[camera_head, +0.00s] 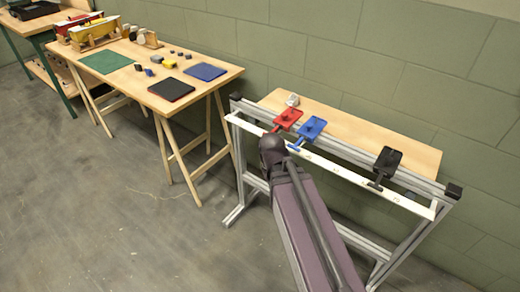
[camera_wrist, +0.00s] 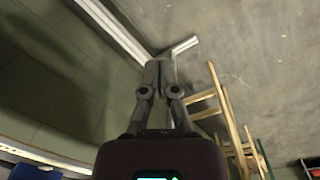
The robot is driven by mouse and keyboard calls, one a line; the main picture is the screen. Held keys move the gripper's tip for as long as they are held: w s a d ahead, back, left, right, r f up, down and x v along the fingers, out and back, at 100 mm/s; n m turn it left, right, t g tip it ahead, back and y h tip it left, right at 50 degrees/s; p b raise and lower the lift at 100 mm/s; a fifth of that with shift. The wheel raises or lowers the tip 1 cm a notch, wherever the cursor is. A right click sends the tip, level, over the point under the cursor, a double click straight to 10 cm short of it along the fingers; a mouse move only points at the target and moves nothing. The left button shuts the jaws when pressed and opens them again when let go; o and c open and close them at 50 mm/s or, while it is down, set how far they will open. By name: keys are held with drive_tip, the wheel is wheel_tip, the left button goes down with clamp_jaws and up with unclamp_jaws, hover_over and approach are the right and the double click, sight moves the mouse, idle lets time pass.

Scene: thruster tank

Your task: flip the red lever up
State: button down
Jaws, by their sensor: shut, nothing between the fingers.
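The red lever (camera_head: 288,118) is on the metal rail of the right-hand stand, left of a blue lever (camera_head: 311,128). Its plate shows; its handle points toward the front and down, and its lower end is partly hidden by my arm. My arm's end is in front of and just below the red lever in the head view, and my gripper's fingers are hidden there. In the wrist view my gripper (camera_wrist: 160,75) is shut and empty, its fingers together. The red lever cannot be made out in the wrist view, so I cannot tell whether the fingers touch it.
A black lever (camera_head: 386,160) is farther right on the stand. A white strip (camera_head: 330,165) runs along the stand's front. A small whitish object (camera_head: 292,100) stands behind the red lever. A wooden table (camera_head: 150,78) with pads and blocks is at left. Grey floor (camera_head: 110,200) is clear.

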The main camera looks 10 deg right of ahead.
drive_tip(key=shift+s+d+m+y, duration=0.2)
drive_tip(key=shift+s+m, duration=0.15)
drive_tip(key=shift+s, duration=0.15)
drive_tip(key=shift+s+d+m+y, duration=0.2)
drive_tip(key=shift+s+m, duration=0.15)
drive_tip(key=shift+s, duration=0.15)
drive_tip(key=shift+a, duration=0.2)
